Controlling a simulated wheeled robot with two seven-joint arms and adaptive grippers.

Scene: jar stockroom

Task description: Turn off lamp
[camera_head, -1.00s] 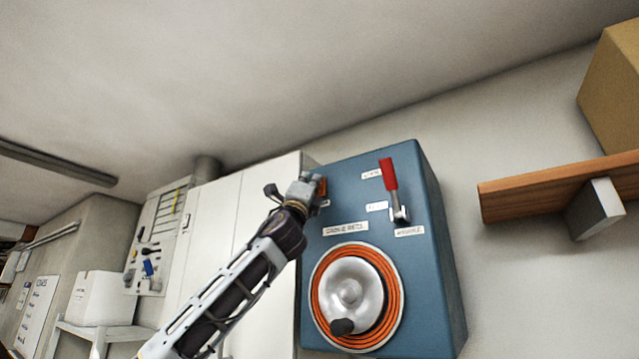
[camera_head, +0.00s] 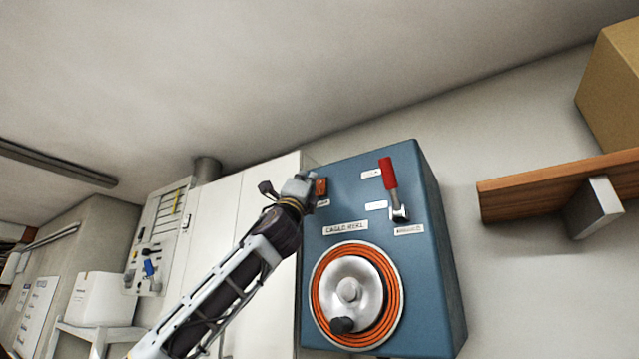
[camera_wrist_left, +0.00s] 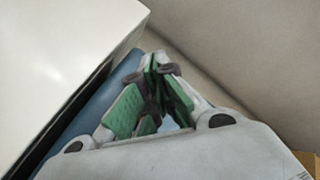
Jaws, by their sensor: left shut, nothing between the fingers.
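A blue wall box (camera_head: 432,250) carries an orange-red switch (camera_head: 321,187) at its upper left, a red lever (camera_head: 389,175) standing up at its upper right, and a reel with an orange cable and a crank (camera_head: 348,290) below. I cannot tell which control belongs to the lamp, and no lit lamp shows. My left gripper (camera_head: 304,184) is at the box's upper left, right beside the orange-red switch; whether it touches cannot be told. In the left wrist view its green-padded fingers (camera_wrist_left: 150,98) are shut and empty, with the blue box behind. My right gripper is not in view.
White cabinets (camera_head: 222,215) stand directly left of the box. A wooden shelf (camera_head: 550,187) with a cardboard box (camera_head: 612,85) juts from the wall on the right. The space in front of the box's right side is clear.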

